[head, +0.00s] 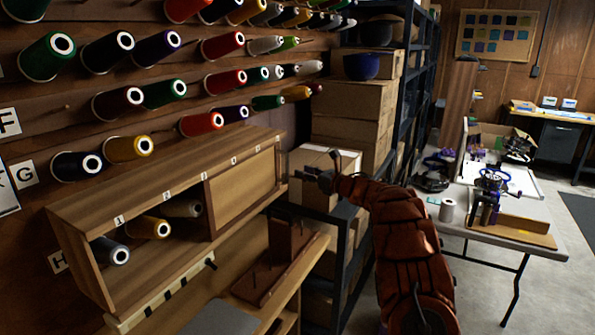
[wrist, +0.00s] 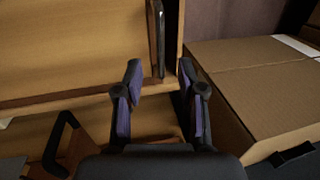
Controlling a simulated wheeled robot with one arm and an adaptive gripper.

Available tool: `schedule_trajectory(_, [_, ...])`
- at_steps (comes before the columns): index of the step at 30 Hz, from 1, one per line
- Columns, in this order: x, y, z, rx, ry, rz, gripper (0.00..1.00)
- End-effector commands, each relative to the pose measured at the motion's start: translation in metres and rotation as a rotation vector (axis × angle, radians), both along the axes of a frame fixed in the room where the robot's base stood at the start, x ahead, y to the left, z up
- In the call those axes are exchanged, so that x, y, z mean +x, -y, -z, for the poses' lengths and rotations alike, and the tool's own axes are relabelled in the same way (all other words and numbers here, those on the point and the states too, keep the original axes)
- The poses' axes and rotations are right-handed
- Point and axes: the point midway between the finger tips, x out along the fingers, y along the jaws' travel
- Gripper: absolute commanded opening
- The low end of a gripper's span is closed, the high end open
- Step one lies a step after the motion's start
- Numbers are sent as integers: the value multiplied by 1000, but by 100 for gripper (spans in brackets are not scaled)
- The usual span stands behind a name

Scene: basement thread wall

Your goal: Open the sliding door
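The sliding door (head: 243,190) is a plain wooden panel covering the right part of the wooden cabinet (head: 90,265) on the wall. The left part of the cabinet is uncovered and shows several thread spools (head: 150,227) inside. In the wrist view the door panel (wrist: 75,50) fills the upper left, with a dark upright handle (wrist: 157,38) near its right edge. My gripper (head: 318,170) is just right of the cabinet's right end in the head view. In the wrist view my gripper (wrist: 160,72) is open and empty, its fingertips just below the handle, apparently not touching it.
Cardboard boxes (head: 350,105) stand on a shelf right of the cabinet; a box (wrist: 265,85) lies close to my gripper's right. A wooden ledge with a brown stand (head: 285,255) is below. A table (head: 500,220) with tools is further right. Thread spools line the wall above.

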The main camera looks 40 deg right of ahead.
Motion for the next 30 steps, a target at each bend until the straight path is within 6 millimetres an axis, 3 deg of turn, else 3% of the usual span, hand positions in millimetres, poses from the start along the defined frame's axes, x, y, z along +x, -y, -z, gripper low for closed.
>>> schedule_trajectory(10, [-33, 10, 1, 2, -1, 1, 39])
schedule_trajectory(30, [-34, 10, -1, 5, -1, 4, 39])
